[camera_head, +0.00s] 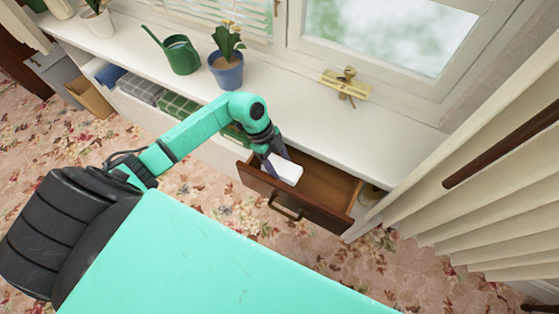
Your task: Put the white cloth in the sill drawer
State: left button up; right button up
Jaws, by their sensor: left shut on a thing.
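The white cloth (286,171) is a small folded white block at the left part of the open sill drawer. The drawer (329,184) is brown wood with a dark handle on its front and is pulled out below the white sill. My left gripper (274,162) reaches down over the drawer's left side and is shut on the cloth. Part of the cloth is hidden behind the fingers. I cannot tell whether the cloth touches the drawer bottom. My right gripper is not in view.
On the white sill (330,125) stand a green watering can (181,55), a blue flowerpot (226,72) and a brass-coloured object (345,84). Folded cloths (180,106) lie on the shelf below. A pleated curtain (480,190) hangs at right. The drawer's right part is empty.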

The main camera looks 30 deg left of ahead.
pick_arm(q)
notch_tip(320, 180, down, 7)
jog(key=b, duration=0.3)
jog(key=shift+r+b, duration=0.2)
jog(key=shift+b, duration=0.2)
jog(key=o, duration=1)
jog(key=shift+c, duration=0.2)
jog(key=shift+o, duration=1.3)
jog(key=shift+w, duration=0.1)
